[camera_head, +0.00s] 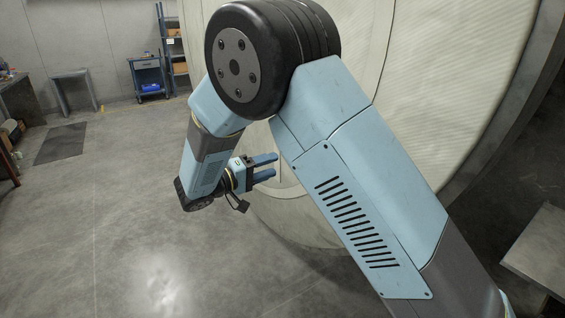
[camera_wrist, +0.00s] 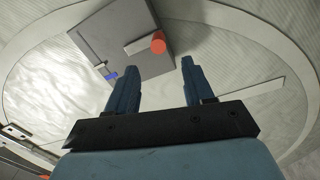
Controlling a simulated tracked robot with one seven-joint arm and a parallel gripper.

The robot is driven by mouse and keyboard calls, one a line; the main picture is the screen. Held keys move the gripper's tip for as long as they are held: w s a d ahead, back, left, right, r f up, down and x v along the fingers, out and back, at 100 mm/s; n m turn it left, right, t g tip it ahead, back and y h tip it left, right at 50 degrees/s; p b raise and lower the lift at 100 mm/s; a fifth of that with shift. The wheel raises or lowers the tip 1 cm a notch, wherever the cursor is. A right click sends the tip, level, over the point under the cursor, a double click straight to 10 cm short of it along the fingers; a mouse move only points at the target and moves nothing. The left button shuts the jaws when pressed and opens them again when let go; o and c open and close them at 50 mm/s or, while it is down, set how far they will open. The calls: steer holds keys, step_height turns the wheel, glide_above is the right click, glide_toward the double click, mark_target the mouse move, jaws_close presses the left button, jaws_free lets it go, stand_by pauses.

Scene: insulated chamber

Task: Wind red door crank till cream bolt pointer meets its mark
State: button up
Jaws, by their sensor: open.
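The large round cream door (camera_head: 440,90) fills the right of the head view, partly hidden by my arm. In the wrist view the ribbed door face (camera_wrist: 55,85) carries a grey housing (camera_wrist: 115,35). On the housing is the crank, a short pale arm with a red knob (camera_wrist: 158,43). My gripper (camera_wrist: 158,66) is open and empty, its fingers apart below the knob in the picture and not touching it. In the head view my gripper (camera_head: 274,166) is in front of the door's left part. A pale bar (camera_wrist: 252,87) lies right of the fingers; I cannot tell if it is the pointer. No mark is clear.
A small blue part (camera_wrist: 111,75) sits at the housing's lower edge. A blue cart (camera_head: 150,78) and a shelf stand at the back wall. A grey table (camera_head: 75,90) is at the left. The concrete floor (camera_head: 90,230) left of my arm is clear.

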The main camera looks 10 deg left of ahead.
steer(key=shift+v, duration=1.3)
steer(key=s+d+r+m+g+y, duration=0.1)
steer(key=d+r+g, duration=0.2)
steer(key=d, duration=0.6)
steer(key=d+r+m+g+y, duration=0.1)
steer(key=d+r+g+y, duration=0.15)
steer(key=d, duration=0.65)
steer(key=s+d+r+m+g, duration=0.1)
steer(key=d+r+g, duration=0.3)
steer(key=d, duration=0.5)
steer(key=s+d+r+m+t+y, duration=0.1)
steer(key=s+d+y, duration=0.4)
steer(key=s, duration=0.5)
steer(key=s+d+r+m+t+y, duration=0.1)
steer(key=s+d+r+y, duration=0.3)
steer(key=s+d, duration=0.4)
steer(key=shift+s+d+m+t+y, duration=0.3)
steer(key=shift+s+d+t+y, duration=0.2)
steer(key=shift+s, duration=0.75)
steer(key=shift+a, duration=0.1)
